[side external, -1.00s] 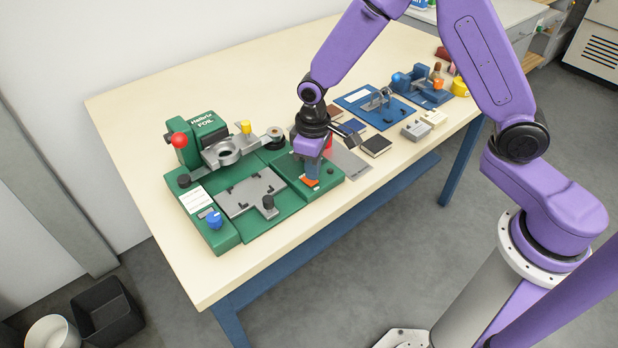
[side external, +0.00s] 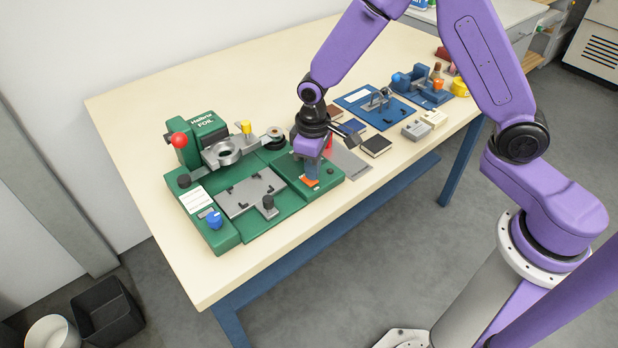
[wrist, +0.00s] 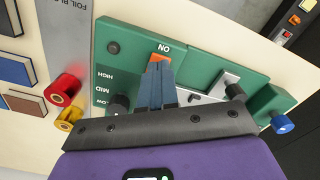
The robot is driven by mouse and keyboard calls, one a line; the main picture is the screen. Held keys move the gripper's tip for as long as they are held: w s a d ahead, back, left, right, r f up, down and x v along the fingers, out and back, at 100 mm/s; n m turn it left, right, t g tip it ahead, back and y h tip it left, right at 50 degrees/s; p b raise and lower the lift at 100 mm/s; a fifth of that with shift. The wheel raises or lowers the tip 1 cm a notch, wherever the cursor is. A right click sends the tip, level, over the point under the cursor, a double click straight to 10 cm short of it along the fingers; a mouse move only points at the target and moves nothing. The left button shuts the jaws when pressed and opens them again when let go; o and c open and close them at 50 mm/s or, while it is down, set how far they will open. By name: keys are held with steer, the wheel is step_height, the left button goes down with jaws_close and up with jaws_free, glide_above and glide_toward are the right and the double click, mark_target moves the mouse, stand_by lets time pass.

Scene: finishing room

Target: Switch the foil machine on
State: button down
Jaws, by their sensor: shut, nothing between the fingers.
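The green foil machine (side external: 229,172) stands at the near left of the table. Its orange switch (side external: 310,183) is on the right-hand part of its base. In the wrist view the orange switch (wrist: 158,58) shows beside the word ON, partly hidden by my fingers. My gripper (side external: 312,176) points down over the switch, fingers shut and empty. In the wrist view my gripper (wrist: 159,68) has its fingertips at the switch's edge. I cannot tell whether they press on it, or which way the switch is tipped.
A black dial (wrist: 120,102) with HIGH, MID and LOW marks is close beside my fingers. Red (wrist: 62,90) and yellow (wrist: 68,116) rolls lie near the machine. A blue fixture (side external: 375,106) and small blocks stand farther right. The table's front left is clear.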

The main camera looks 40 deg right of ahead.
mark_target(312, 182)
steer(key=shift+f, duration=0.9)
stand_by(0.7)
steer(key=shift+r, duration=3.5)
steer(key=shift+s+r, duration=0.1)
steer(key=s+d+r+n, duration=0.2)
steer(key=s+d+r, duration=0.1)
steer(key=s, duration=0.6)
steer(key=s+d+r+n, duration=0.2)
steer(key=s+d+r, duration=0.1)
steer(key=s, duration=0.6)
steer(key=s+d+r+n, duration=0.2)
steer(key=s+d+r, duration=0.1)
steer(key=s, duration=0.5)
steer(key=shift+s+d+r+n, duration=0.2)
steer(key=shift+s+d+n, duration=0.1)
steer(key=shift+s+d, duration=0.15)
